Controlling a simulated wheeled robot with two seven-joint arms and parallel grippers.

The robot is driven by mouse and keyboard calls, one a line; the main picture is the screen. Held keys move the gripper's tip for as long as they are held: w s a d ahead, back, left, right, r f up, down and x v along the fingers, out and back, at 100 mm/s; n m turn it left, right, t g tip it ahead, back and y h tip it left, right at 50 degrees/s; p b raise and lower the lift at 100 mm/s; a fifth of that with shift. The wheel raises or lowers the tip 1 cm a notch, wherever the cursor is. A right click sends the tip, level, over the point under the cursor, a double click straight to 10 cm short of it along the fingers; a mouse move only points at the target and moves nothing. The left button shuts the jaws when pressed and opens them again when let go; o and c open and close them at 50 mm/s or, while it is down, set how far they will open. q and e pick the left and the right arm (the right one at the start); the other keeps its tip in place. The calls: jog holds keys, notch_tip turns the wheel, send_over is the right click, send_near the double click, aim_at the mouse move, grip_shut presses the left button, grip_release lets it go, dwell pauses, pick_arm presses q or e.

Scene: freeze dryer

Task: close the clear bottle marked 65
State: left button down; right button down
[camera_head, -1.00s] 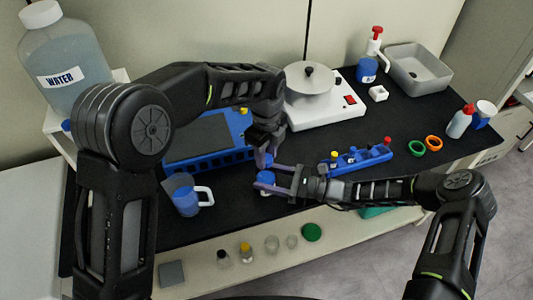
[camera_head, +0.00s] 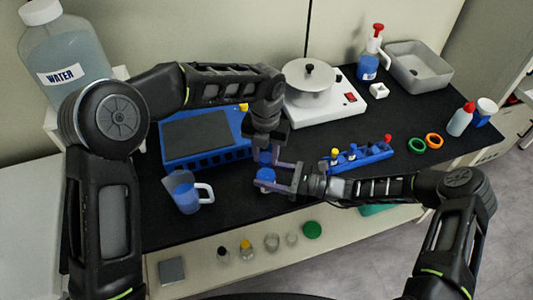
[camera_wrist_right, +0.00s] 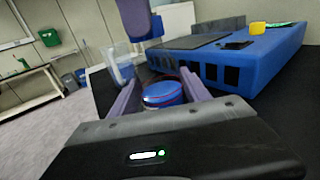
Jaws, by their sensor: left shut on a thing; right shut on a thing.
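My right gripper (camera_head: 268,180) is shut around a round object, seemingly the bottle (camera_head: 266,174), over the front middle of the black bench. In the right wrist view, a blue disc with a thin red band (camera_wrist_right: 162,94) shows between its fingers. No 65 marking is legible, and most of the bottle is hidden. My left gripper (camera_head: 266,156) points down just behind and above the right one, shut on a small blue piece (camera_head: 265,157), seemingly a cap. In the right wrist view, a left finger (camera_wrist_right: 133,18) and blue piece (camera_wrist_right: 157,26) appear above the disc, apart from it.
A blue rack (camera_head: 205,154) with a grey top stands behind left, and a blue-tinted jug (camera_head: 184,193) at front left. A white hotplate (camera_head: 345,100) stands behind, and a blue vial rack (camera_head: 365,159) at right. Several small bottles and lids line the pale front ledge (camera_head: 195,250).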

pick_arm(q)
jog(key=m, duration=0.4)
jog(key=shift+s+f+m, duration=0.3)
jog(key=shift+f+m, duration=0.05)
jog(key=shift+m, duration=0.55)
jog(key=shift+w+r+m, duration=0.3)
jog(key=shift+m, duration=0.1)
jog(key=c, duration=0.9)
grip_release()
jog(key=shift+c, duration=0.2)
